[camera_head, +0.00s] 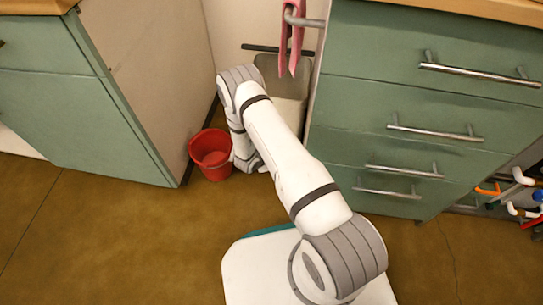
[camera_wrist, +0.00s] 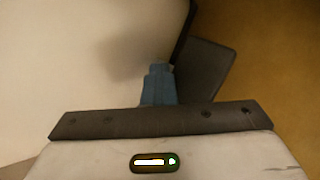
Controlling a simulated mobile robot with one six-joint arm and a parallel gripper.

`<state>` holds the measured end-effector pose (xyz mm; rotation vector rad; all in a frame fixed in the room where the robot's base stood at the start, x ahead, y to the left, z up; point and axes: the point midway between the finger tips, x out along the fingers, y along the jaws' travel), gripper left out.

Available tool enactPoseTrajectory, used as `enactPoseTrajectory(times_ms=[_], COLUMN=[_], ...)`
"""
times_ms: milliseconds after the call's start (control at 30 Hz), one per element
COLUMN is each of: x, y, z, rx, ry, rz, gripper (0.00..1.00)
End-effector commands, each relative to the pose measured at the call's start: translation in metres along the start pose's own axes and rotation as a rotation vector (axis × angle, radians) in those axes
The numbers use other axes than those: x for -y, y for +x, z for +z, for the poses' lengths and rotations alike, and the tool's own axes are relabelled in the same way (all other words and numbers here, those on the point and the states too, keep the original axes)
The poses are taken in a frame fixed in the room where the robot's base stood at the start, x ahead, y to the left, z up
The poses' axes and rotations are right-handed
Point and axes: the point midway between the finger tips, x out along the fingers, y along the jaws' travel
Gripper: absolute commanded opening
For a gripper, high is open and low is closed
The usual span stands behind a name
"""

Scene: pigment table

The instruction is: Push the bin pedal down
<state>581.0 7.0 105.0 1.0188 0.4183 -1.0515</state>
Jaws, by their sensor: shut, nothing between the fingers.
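The grey bin (camera_head: 290,80) stands between the two green cabinets in the head view, partly hidden by my arm. I cannot make out its pedal there. In the wrist view a flat dark grey plate, which looks like the pedal (camera_wrist: 207,68), sticks out over the brown floor beside a pale surface. My gripper (camera_wrist: 159,70) has blue-grey fingers that are shut and empty. Their tips are at the left edge of the plate in the picture. I cannot tell whether they touch it. In the head view my arm reaches down low in front of the bin, and its fingers are not clear.
A red bucket (camera_head: 212,156) stands on the floor just left of my arm's end. The left cabinet (camera_head: 75,115) and the right drawer cabinet (camera_head: 420,110) flank the gap. A pink cloth (camera_head: 292,40) hangs on a rail above the bin. Open floor lies at the front left.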

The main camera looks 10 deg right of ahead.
Motion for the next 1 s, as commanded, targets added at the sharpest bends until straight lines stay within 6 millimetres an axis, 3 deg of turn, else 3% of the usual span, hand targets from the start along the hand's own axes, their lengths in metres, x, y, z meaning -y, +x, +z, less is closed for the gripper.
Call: enactPoseTrajectory(times_ms=[33, 1000], x=[0.0073, 0.0156], y=[0.0011, 0.0091], z=[-0.0018, -0.0073], rx=[-0.003, -0.003], ry=[-0.006, -0.008], rz=[-0.012, -0.016], gripper=[0.00, 0.00])
